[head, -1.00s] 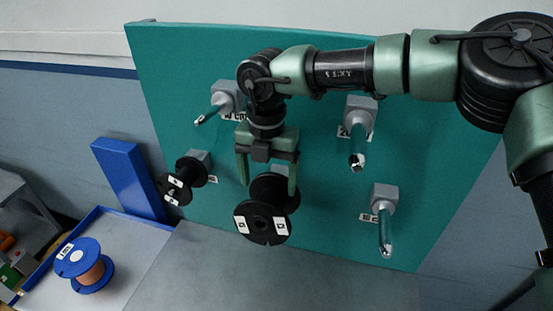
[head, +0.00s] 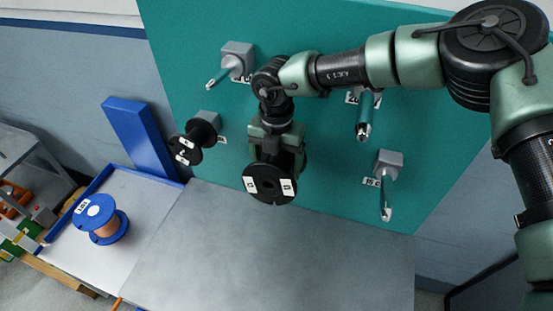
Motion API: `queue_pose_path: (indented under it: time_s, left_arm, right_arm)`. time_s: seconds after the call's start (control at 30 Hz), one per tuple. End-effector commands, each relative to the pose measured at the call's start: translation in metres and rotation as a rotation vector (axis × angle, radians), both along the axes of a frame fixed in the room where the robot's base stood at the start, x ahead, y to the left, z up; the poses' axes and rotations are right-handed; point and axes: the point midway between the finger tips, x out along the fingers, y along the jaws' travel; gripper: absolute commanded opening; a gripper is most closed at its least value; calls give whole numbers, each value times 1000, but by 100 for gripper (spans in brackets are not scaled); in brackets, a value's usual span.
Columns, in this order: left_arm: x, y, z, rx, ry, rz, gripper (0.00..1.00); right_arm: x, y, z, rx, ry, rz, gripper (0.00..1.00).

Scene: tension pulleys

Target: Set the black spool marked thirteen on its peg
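A large black spool (head: 269,185) with two white labels on its front flange is at the middle of the green board (head: 325,185). A smaller black spool (head: 187,147), also with white labels, sits on the board at lower left. The marks on both are too small to read. My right gripper (head: 276,155) is directly above and partly behind the large spool's front flange, which hides its fingertips. I cannot tell whether it is closed on the spool, and any peg behind it is hidden. My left gripper is not in view.
Bare pegs stick out at upper left (head: 219,76), upper right (head: 364,116) and lower right (head: 386,195). A blue-flanged copper spool (head: 102,219) is in the blue-edged tray (head: 60,257). A blue block (head: 140,138) stands behind it. The grey surface (head: 290,250) below the board is clear.

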Motion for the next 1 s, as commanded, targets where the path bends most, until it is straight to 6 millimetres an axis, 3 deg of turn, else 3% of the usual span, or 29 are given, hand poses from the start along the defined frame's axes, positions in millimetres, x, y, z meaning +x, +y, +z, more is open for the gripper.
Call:
queue_pose_path:
  time_s: [0.03,0.3,0.37,1.0]
  left_arm:
    - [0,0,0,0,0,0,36]
    - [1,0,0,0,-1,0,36]
    - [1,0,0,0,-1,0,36]
    - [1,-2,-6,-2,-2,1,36]
  right_arm:
    - [0,0,0,0,0,0,82]
    - [0,0,1,0,0,0,7]
    - [0,0,1,1,-1,0,0]
    - [1,0,4,1,-1,0,0]
